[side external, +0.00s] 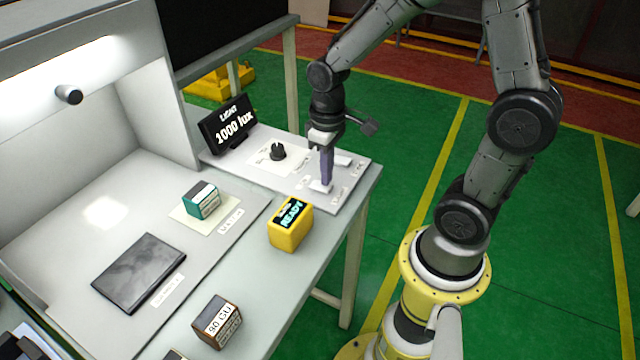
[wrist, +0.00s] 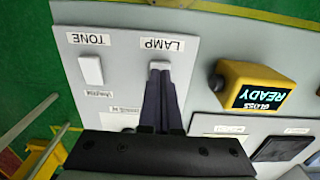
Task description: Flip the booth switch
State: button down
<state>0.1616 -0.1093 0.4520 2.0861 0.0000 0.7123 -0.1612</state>
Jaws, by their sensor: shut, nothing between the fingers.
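The light-grey control panel (side external: 352,180) sits at the right end of the bench and carries two white rocker switches. The switch labelled LAMP (wrist: 160,65) is partly hidden behind my fingertips. The switch labelled TONE (wrist: 91,70) stands clear beside it and also shows in the side view (side external: 343,161). My gripper (side external: 326,186) points down, shut and empty, with its tips at the LAMP switch; it shows in the wrist view too (wrist: 160,72). I cannot tell whether the tips touch the switch. The black display (side external: 229,125) reads "LIGHT 1000 lux".
A black knob (side external: 278,152) is on the panel. A yellow gloss meter (side external: 290,226) reading READY stands in front of it. A teal-sided block (side external: 202,200), a dark flat plate (side external: 140,272) and a brown block (side external: 217,322) lie to the left. The booth wall (side external: 150,110) rises behind.

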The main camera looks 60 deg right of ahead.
aim_at(325, 190)
jog(key=shift+f, duration=0.7)
dwell(0.3)
jog(key=shift+r, duration=3.55)
jog(key=s+a+r+t, duration=0.3)
jog(key=s+r, duration=0.1)
jog(key=r, duration=0.4)
jog(key=s+a+t, duration=0.1)
jog(key=s+t, duration=0.1)
jog(key=s, duration=0.5)
jog(key=shift+s+a+r+t, duration=0.2)
jog(key=shift+a+r+t, duration=0.05)
jog(key=shift+r+t, duration=0.1)
